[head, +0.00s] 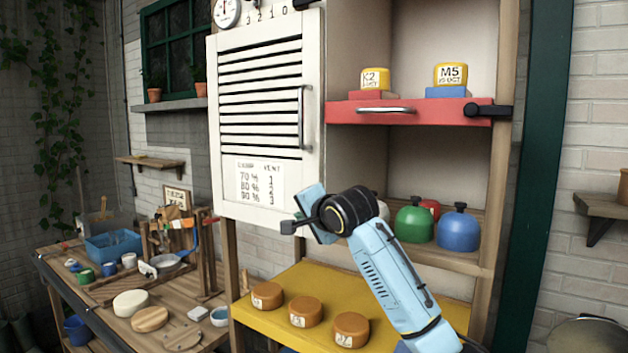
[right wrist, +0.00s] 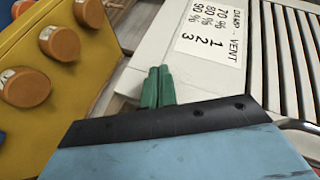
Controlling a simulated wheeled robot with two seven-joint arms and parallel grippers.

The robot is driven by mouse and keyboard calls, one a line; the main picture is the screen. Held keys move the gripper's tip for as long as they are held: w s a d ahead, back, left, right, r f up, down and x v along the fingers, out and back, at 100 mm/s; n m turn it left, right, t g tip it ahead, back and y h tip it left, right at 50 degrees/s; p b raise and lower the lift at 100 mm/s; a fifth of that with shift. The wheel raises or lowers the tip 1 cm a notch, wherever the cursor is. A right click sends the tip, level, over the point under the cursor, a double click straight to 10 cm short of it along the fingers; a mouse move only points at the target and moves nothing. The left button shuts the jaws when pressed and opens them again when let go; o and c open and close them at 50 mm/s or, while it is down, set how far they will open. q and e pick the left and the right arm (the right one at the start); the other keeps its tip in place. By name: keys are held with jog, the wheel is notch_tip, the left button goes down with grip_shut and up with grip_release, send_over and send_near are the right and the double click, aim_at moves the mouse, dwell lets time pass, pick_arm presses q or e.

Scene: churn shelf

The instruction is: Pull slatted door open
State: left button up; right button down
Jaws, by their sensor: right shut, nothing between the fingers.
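The white slatted door (head: 225,150) covers the left part of the shelf in the head view; I cannot tell whether it is slightly ajar. Its upright metal bar handle (head: 301,118) is near its right edge. A paper label (head: 259,181) is on its lower part. My right gripper (head: 298,216) is by the door's lower right corner, below the handle, shut and empty. In the right wrist view its green fingers (right wrist: 158,87) are together, with the door's slats (right wrist: 285,40) beyond and part of the handle (right wrist: 300,125) at the right edge. My left gripper is not in view.
A red drawer front (head: 350,112) with a black latch (head: 487,110) is right of the door. Green (head: 414,222) and blue (head: 458,230) domes stand below it. A yellow shelf (head: 285,330) holds several orange rounds. A cluttered workbench (head: 100,315) stands at left.

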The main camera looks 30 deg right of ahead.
aim_at(314, 97)
jog(key=s+r+m+t+p, duration=0.15)
jog(key=s+r, duration=0.45)
jog(key=r, duration=0.7)
jog(key=s+r+m+t+p, duration=0.1)
jog(key=s+r+m+t, duration=0.3)
jog(key=r, duration=0.8)
jog(key=shift+n+g+h, duration=0.35)
jog(key=shift+g+h, duration=0.05)
jog(key=shift+g, duration=0.55)
jog(key=w+p, duration=0.1)
jog(key=w, duration=0.1)
jog(key=w+d+p, duration=0.1)
jog(key=w, duration=0.2)
jog(key=w+p, duration=0.1)
jog(key=w, duration=0.1)
jog(key=shift+w+d+r, duration=0.25)
jog(key=shift+d+r, duration=0.05)
jog(key=shift+d, duration=0.1)
jog(key=shift+w+d+f+p, duration=0.15)
jog(key=shift+w+p, duration=0.2)
jog(key=shift+w, duration=0.25)
